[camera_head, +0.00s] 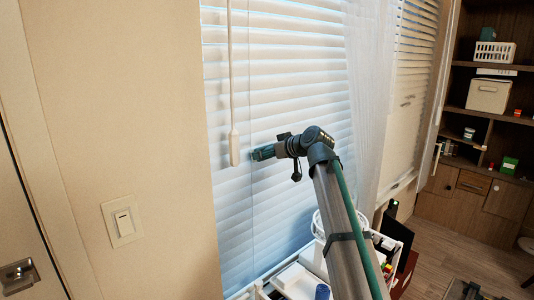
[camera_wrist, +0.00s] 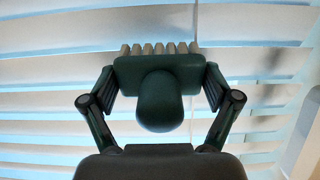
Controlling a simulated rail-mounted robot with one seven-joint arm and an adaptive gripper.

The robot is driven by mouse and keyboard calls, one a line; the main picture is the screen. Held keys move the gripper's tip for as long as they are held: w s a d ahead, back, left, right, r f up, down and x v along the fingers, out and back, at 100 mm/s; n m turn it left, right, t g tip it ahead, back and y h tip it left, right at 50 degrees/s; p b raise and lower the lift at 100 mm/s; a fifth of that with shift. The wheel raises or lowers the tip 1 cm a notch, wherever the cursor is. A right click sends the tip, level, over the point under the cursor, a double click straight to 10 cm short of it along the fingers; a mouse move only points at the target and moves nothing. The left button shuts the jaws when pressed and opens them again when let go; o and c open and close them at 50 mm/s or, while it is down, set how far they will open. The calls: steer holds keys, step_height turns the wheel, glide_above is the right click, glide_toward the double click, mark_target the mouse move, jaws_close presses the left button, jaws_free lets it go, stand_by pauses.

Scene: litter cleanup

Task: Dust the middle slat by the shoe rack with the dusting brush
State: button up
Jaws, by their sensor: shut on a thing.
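The white slats of the window blind (camera_head: 285,85) fill the middle of the head view and the background of the wrist view (camera_wrist: 50,65). My gripper (camera_head: 275,150) is up against the blind, right of the hanging wand. In the wrist view my gripper (camera_wrist: 160,90) is shut on the dusting brush (camera_wrist: 160,98). The brush has a dark green body with a rounded handle toward the camera and pale bristles pointing at the slats. The bristle tips look close to or on a slat; I cannot tell if they touch. Which slat is the middle one is unclear.
A white blind wand (camera_head: 233,145) hangs just left of my gripper. A white rack with items (camera_head: 290,283) stands below the blind. A sheer curtain (camera_head: 370,90) hangs at the right. A brown shelf unit (camera_head: 460,120) is farther right.

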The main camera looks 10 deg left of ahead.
steer(key=p+v, duration=0.1)
steer(key=v, duration=0.8)
steer(key=shift+s+d+p, duration=0.15)
steer(key=shift+p, duration=0.2)
steer(key=shift+r, duration=0.2)
